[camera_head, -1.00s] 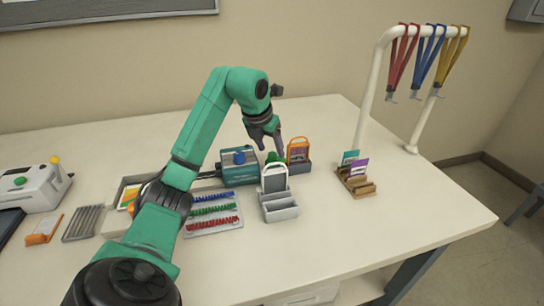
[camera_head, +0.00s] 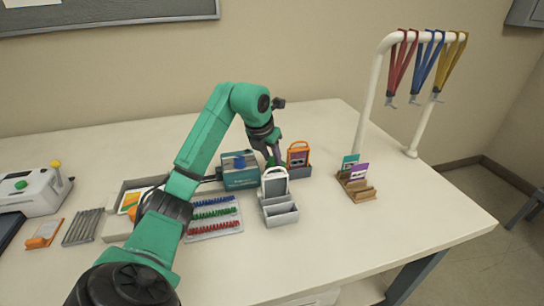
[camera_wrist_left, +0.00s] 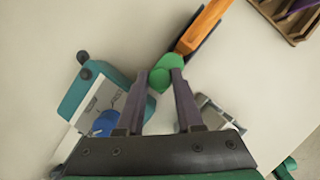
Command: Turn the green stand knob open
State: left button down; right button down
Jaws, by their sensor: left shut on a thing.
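The green stand knob (camera_wrist_left: 166,66) sits between the fingertips of my left gripper (camera_wrist_left: 159,76) in the left wrist view. The fingers are shut on it, one on each side. In the head view my left gripper (camera_head: 273,158) reaches down behind the grey card stand (camera_head: 278,205), beside the teal box (camera_head: 240,176). There the knob is mostly hidden by the fingers and the stand; only a little green shows. What the knob is mounted on is hard to see. My right gripper is in neither view.
The teal box with a blue knob (camera_head: 239,161) is close on the left. An orange-framed holder (camera_head: 298,157) is close on the right. A wooden card rack (camera_head: 361,193), a white lanyard rail (camera_head: 365,107) and a spring tray (camera_head: 213,231) stand farther off. The front right table is clear.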

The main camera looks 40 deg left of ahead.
pick_arm(q)
jog(key=m+p, duration=0.1)
jog(key=m+h+p, duration=0.1)
jog(key=m, duration=0.1)
jog(key=m+p, duration=0.1)
jog(key=shift+a+r+m+h, duration=0.2)
jog(key=shift+r+m+h, duration=0.05)
jog(key=shift+m+h, duration=0.15)
jog(key=m+h+p, duration=0.1)
jog(key=m+p, duration=0.1)
jog(key=m+g+h+p, duration=0.1)
jog(key=m+p, duration=0.1)
jog(key=m, duration=0.1)
jog(key=shift+w+m, duration=0.1)
jog(key=shift+m, duration=0.2)
jog(key=m+g+p, duration=0.1)
jog(key=m, duration=0.2)
jog(key=shift+w+h, duration=0.1)
jog(key=shift+h, duration=0.3)
jog(key=shift+f+m+g, duration=0.15)
jog(key=shift+m+g, duration=0.55)
jog(key=shift+m, duration=1.2)
jog(key=shift+m+h, duration=0.3)
jog(key=c, duration=0.5)
grip_release()
jog(key=shift+c, duration=0.2)
